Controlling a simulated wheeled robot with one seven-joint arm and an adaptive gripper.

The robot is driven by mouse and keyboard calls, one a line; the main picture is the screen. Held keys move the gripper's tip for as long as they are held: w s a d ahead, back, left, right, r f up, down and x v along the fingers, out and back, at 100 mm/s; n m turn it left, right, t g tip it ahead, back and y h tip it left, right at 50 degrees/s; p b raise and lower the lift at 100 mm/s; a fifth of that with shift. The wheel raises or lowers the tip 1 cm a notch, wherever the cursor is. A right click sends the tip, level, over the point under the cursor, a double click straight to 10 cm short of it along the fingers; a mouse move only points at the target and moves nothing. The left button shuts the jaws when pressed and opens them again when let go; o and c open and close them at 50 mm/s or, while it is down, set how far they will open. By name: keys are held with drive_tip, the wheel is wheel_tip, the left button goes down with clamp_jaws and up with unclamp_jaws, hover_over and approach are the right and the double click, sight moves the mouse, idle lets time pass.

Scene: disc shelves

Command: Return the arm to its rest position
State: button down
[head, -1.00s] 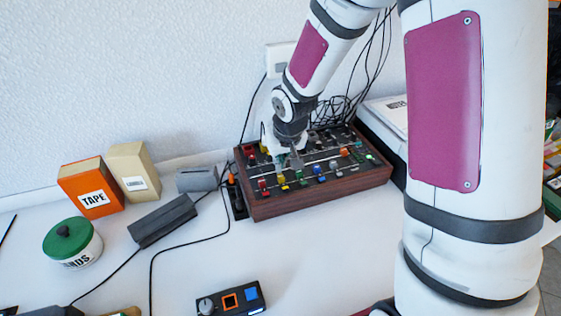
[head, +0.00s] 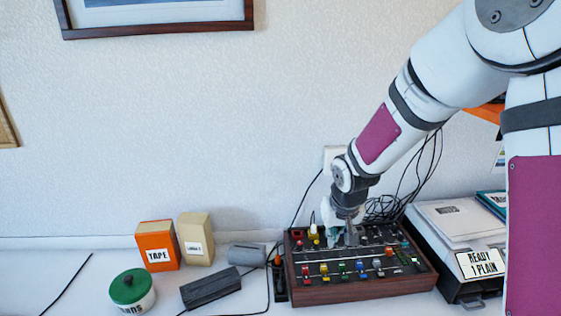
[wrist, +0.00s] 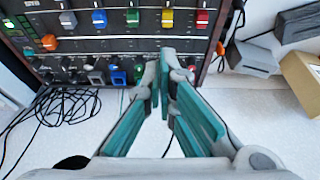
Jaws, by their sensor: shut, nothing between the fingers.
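My arm (head: 385,130) reaches down from the upper right to a wood-sided control panel (head: 365,291) against the wall. My gripper (head: 350,240) points down over the back part of the panel, among its knobs. In the wrist view the teal-padded fingers of my gripper (wrist: 165,62) meet at their tips with nothing between them. Their tips overlap the panel's knob row, near a blue knob (wrist: 118,77) and a green one. I cannot tell whether the tips touch the panel.
Black cables (head: 385,208) hang behind the panel. A paper tray (head: 450,270) stands to its right. A framed picture (head: 155,30) hangs above.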

drive_tip(key=s+d+r+p, duration=0.1)
drive_tip(key=s+d+r, duration=0.1)
drive_tip(key=s+r, duration=1.45)
drive_tip(key=s, duration=0.6)
drive_tip(key=s+r+p, duration=0.1)
drive_tip(key=s+r, duration=0.2)
drive_tip(key=s, duration=0.5)
drive_tip(key=shift+s+a+r, duration=0.15)
drive_tip(key=shift+s+a, duration=0.15)
drive_tip(key=shift+a, duration=0.15)
drive_tip(key=shift+a, duration=0.5)
